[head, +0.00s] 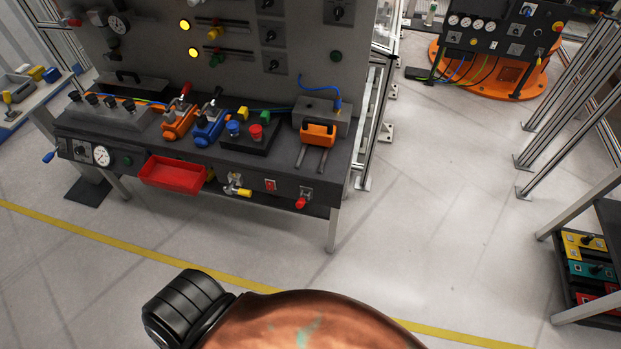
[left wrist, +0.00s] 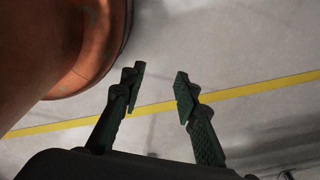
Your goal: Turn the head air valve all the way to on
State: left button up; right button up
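No label for the head air valve is readable, so I cannot tell which control it is. The bench's front panel carries a valve with a yellow handle (head: 243,192) and a control with a red handle (head: 301,203). Orange (head: 179,122) and blue (head: 209,127) lever-topped units stand on the bench top. My left gripper (left wrist: 160,72) is open and empty above the floor in the left wrist view, well apart from any control. Neither gripper shows in the head view.
The dark bench (head: 285,180) has a red bin (head: 172,173) at its front. A control stand on an orange base (head: 448,75) is at the back right. A shelf rack (head: 586,246) stands at the right. Open floor with a yellow line (head: 130,248) lies before the bench.

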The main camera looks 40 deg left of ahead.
aim_at(230, 189)
jog(key=u, duration=0.3)
jog(key=k, duration=0.25)
jog(key=u, duration=0.9)
